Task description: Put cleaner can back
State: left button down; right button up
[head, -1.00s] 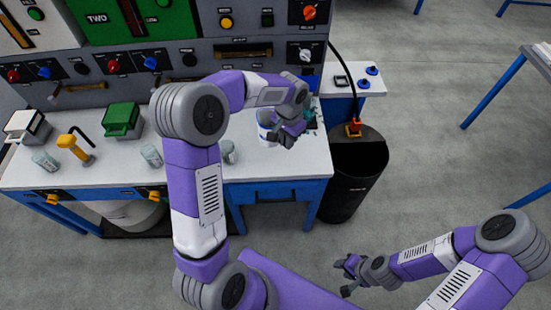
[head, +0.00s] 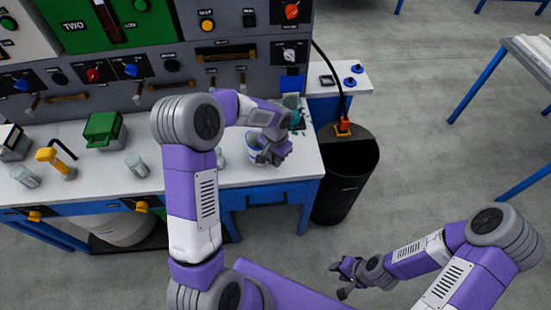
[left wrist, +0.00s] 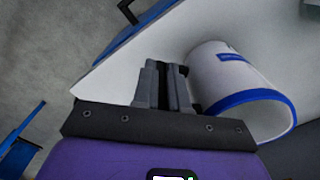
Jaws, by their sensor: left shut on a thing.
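The cleaner can (head: 252,150) looks like a white cylinder with a blue rim. It is partly hidden behind my left gripper (head: 270,157), over the right part of the bench top. In the left wrist view the can (left wrist: 225,75) lies tilted against the right side of the closed fingers (left wrist: 167,85), its blue-rimmed end towards the camera. My left gripper is shut on it; the exact contact is hard to see. Whether the can touches the bench is unclear. My right gripper (head: 342,280) is open and empty, low over the floor.
The white bench top (head: 75,185) holds a yellow tool (head: 55,162), a green box (head: 104,128) and several small pale cans (head: 137,165). A control panel (head: 235,62) stands behind. A teal item (head: 292,108) is at the right end. A black bin (head: 345,180) stands beside the bench.

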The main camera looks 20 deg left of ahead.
pick_arm(q)
jog(key=shift+f, duration=0.2)
jog(key=c, duration=1.2)
grip_release()
jog(key=shift+o, duration=0.2)
jog(key=shift+r, duration=0.2)
jog(key=shift+r, duration=0.35)
notch_tip(320, 180, up, 11)
jog(key=p, duration=0.3)
jog(key=shift+r, duration=0.2)
jog(key=shift+f, duration=0.1)
